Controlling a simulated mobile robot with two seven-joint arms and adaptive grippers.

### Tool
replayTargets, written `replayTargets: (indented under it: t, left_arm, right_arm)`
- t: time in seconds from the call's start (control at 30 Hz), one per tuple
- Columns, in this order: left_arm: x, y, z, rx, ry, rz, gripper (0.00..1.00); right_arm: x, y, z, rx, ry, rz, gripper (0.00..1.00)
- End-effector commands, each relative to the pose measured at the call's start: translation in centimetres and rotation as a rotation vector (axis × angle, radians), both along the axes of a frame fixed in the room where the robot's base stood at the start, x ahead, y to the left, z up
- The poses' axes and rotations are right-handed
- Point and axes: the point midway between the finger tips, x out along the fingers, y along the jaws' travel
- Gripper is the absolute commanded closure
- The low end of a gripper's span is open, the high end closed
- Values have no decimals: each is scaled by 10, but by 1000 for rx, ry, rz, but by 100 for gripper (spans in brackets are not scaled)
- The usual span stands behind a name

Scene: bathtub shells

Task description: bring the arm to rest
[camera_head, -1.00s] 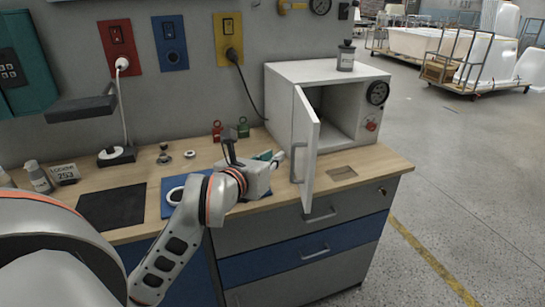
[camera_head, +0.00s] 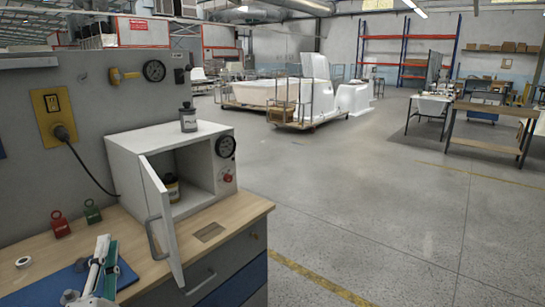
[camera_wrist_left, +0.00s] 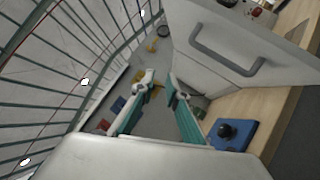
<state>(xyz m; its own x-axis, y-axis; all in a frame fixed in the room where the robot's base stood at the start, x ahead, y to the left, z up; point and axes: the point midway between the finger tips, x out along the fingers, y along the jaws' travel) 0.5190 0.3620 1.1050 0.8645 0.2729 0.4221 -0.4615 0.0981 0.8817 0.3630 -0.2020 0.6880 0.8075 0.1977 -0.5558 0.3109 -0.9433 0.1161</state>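My left gripper (camera_head: 105,258) is at the lower left of the head view, above the workbench in front of the white cabinet. In the left wrist view its two teal fingers (camera_wrist_left: 158,95) stand apart with nothing between them. The white cabinet (camera_head: 165,140) stands on the bench, its door (camera_head: 162,222) swung open. The door's grey handle (camera_wrist_left: 235,62) shows in the left wrist view, apart from the fingers. A dark bottle (camera_head: 172,188) stands inside the cabinet. Another bottle (camera_head: 188,118) stands on top. My right gripper is not in view.
Red (camera_head: 61,225) and green (camera_head: 92,211) padlock-shaped items stand by the wall. A blue mat (camera_head: 50,285) and a white ring (camera_head: 24,262) lie on the bench (camera_head: 235,215). Bathtub shells (camera_head: 270,92) stand on carts behind. The floor to the right is open.

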Motion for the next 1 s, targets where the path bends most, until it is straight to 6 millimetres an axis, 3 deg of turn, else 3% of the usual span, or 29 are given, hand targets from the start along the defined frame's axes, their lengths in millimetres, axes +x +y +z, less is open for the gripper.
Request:
replayTargets:
  t: [0.17, 0.3, 0.43, 0.6, 0.7, 0.83, 1.0]
  left_arm:
    - [-9, -71, -68, 526, 154, -39, 86]
    - [-24, -123, -148, 929, 297, -114, 86]
    - [-49, -153, -229, 1260, 430, -200, 86]
    - [-95, -169, -329, 1638, 592, -331, 86]
    - [-122, -168, -372, 1808, 665, -398, 86]
    - [-146, -164, -404, 1950, 724, -454, 86]
    - [-156, -160, -417, 2012, 748, -477, 86]
  right_arm:
    - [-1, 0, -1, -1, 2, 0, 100]
    - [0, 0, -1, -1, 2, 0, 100]
    - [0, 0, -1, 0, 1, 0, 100]
    - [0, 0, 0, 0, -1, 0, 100]
    - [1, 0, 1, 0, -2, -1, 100]
    - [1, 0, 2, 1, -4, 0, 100]
    - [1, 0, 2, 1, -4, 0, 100]
